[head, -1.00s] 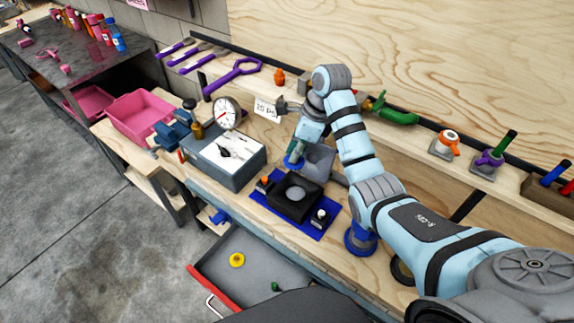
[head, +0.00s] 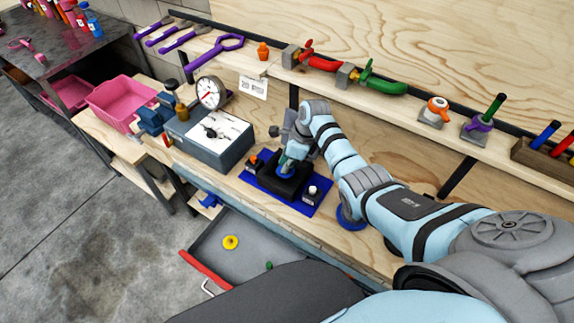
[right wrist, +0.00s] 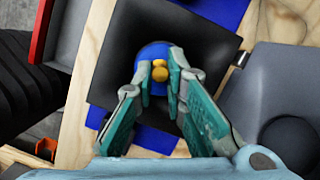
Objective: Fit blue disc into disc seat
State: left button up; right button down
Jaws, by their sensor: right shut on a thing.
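The blue disc (head: 284,173) has a brass-coloured knob, seen in the right wrist view on the disc (right wrist: 150,52). My right gripper (head: 287,165) is shut on the disc by this knob; its fingertips (right wrist: 160,63) stand on both sides of it. The disc is over the middle of the black seat block (head: 291,189), which also shows in the right wrist view (right wrist: 112,55). The disc covers the block's round recess. I cannot tell whether it rests in the recess or just above it. My left gripper is not in view.
The block stands on a blue mat (head: 309,207) between two small dark stands. A grey box with a gauge (head: 210,92) is to the left. An open drawer (head: 240,255) holding a yellow disc (head: 231,242) is in front. A tool shelf runs behind.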

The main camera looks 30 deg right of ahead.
jog(key=shift+r, duration=0.15)
jog(key=c, duration=1.9)
grip_release()
jog(key=p+v, duration=0.3)
jog(key=v, duration=0.9)
